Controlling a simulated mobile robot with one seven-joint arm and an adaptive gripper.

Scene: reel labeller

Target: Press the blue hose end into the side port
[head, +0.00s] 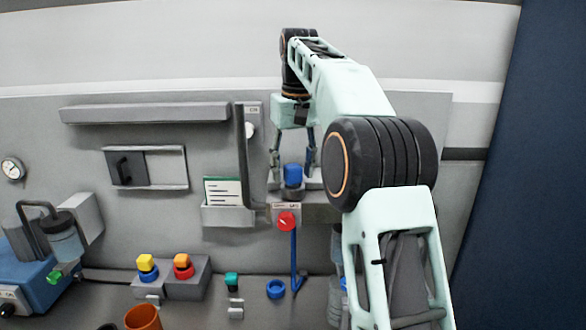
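A thin blue hose (294,258) runs down below a red knob (286,221) to the bench. I cannot tell which end is its free end. A blue cylinder (293,175) stands upright on a grey ledge at the panel; I cannot tell if it joins the hose. My gripper (293,173) points down at this ledge. Its two fingers are spread, one on each side of the blue cylinder, with a gap seen on both sides. I cannot make out the side port; my arm covers the area to the right.
A blue ring (276,289) and a teal-topped part (232,281) lie on the bench. A grey block (172,278) holds coloured caps. An orange cup (143,317) stands in front. A dark upright bar (244,155) and a card holder (226,215) are left of my gripper.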

